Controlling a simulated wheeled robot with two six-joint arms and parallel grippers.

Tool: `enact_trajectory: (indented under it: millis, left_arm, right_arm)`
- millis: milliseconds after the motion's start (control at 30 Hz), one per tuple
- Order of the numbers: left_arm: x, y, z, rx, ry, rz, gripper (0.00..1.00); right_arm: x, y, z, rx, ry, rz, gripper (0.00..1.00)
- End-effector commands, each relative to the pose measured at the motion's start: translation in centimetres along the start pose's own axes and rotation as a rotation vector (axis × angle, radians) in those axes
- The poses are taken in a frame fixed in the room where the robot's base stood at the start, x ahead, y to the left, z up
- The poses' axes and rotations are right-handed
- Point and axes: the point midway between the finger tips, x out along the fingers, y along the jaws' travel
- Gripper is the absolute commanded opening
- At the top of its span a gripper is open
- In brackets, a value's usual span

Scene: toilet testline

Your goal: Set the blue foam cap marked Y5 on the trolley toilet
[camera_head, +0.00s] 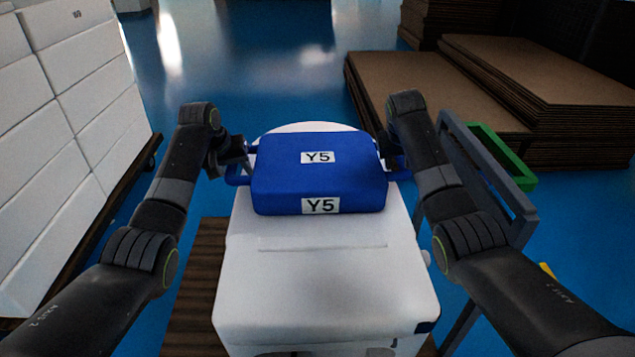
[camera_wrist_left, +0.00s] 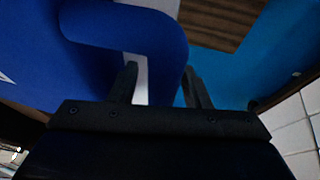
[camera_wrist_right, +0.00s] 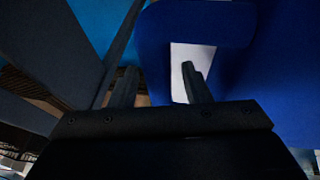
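The blue foam cap (camera_head: 280,180), marked Y5 on top and near side, lies level over the white trolley toilet (camera_head: 320,275). A rounded white edge of the toilet shows behind it. I cannot tell whether the cap touches the toilet all round. My left gripper (camera_head: 242,160) is at the cap's left handle; in the left wrist view its open fingers (camera_wrist_left: 160,80) straddle the blue handle bar (camera_wrist_left: 165,50). My right gripper (camera_head: 390,158) is at the right handle; in the right wrist view its open fingers (camera_wrist_right: 158,80) straddle that bar (camera_wrist_right: 152,60). White shows between bar and inner finger in both.
A stack of white boxes (camera_head: 75,130) stands at left. Stacked brown cardboard sheets (camera_head: 430,85) lie at back right. A grey frame (camera_head: 490,170) with a green bar (camera_head: 505,155) stands close to my right arm. The blue floor behind the toilet is clear.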

Motion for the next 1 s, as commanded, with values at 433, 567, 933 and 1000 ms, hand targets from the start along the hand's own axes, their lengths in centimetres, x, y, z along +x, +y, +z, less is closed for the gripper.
enact_trajectory:
  millis: [433,567,933,1000]
  left_arm:
    - [-0.1,0.0,0.0,0.0,0.001,0.0,0.43]
    - [-0.6,0.0,-0.1,0.001,0.003,0.0,0.43]
    - [-6.9,0.0,-0.2,0.001,0.006,-0.001,0.43]
    - [-8.3,-0.1,-0.2,0.0,0.005,-0.001,0.43]
  right_arm:
    - [0.0,0.1,0.0,0.001,0.0,0.001,0.43]
    - [0.0,0.1,0.0,0.001,0.0,0.001,0.43]
    - [0.0,0.1,0.0,0.001,0.0,0.001,0.43]
    - [0.0,0.1,0.0,0.0,0.0,0.001,0.43]
